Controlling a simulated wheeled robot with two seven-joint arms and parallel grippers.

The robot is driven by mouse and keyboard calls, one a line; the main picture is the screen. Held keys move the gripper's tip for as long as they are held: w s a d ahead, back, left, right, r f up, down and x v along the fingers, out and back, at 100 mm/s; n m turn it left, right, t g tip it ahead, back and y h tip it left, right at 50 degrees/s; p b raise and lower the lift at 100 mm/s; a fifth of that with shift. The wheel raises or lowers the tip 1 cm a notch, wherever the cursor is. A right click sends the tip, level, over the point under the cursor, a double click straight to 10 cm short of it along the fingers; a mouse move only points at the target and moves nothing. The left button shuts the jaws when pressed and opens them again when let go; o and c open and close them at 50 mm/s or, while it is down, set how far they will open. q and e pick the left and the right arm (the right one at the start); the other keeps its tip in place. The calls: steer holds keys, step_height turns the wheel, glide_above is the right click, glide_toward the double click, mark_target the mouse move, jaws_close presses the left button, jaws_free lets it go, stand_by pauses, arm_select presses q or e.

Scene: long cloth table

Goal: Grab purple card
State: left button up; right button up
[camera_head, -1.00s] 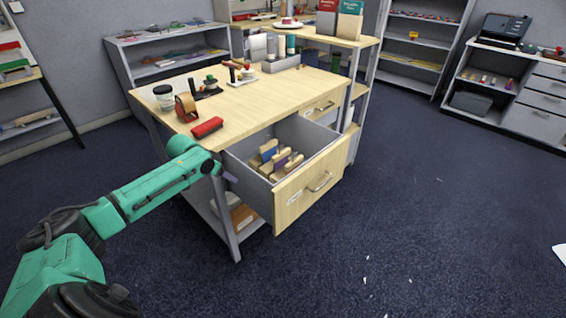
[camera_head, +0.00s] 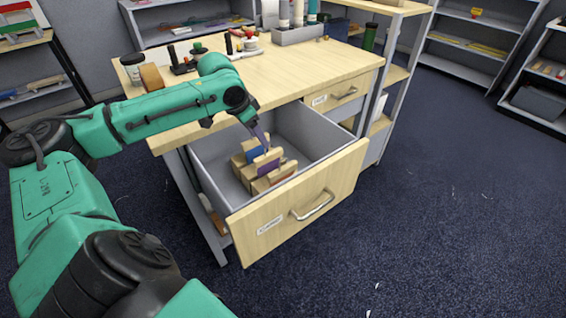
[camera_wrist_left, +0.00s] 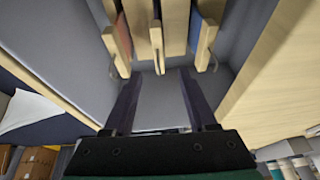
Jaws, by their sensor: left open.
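The purple card (camera_head: 267,165) stands among wooden-framed cards in the open drawer (camera_head: 250,229) in the head view. A blue card (camera_head: 256,151) is behind it and a red card (camera_head: 280,174) is in front. My left gripper (camera_head: 263,138) reaches down over the cards from the left. In the left wrist view its two fingers (camera_wrist_left: 158,88) are apart, with nothing between them. The middle wooden frame (camera_wrist_left: 157,45) lies ahead of the gap, between a red card (camera_wrist_left: 123,30) and a blue card (camera_wrist_left: 197,30). My right gripper is not in view.
Open floor (camera_head: 440,220) lies to the right.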

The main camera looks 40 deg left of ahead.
mark_target(272, 159)
arm_select(q)
steer(key=shift+d+f, duration=0.1)
steer(key=shift+f, duration=0.35)
steer(key=x, duration=0.5)
steer(key=shift+s+d+f, duration=0.1)
steer(key=shift+s+f, duration=0.15)
steer(key=shift+f, duration=0.15)
steer(key=x, duration=0.7)
steer(key=shift+w+b, duration=0.1)
steer(key=shift+b, duration=0.3)
jaws_close()
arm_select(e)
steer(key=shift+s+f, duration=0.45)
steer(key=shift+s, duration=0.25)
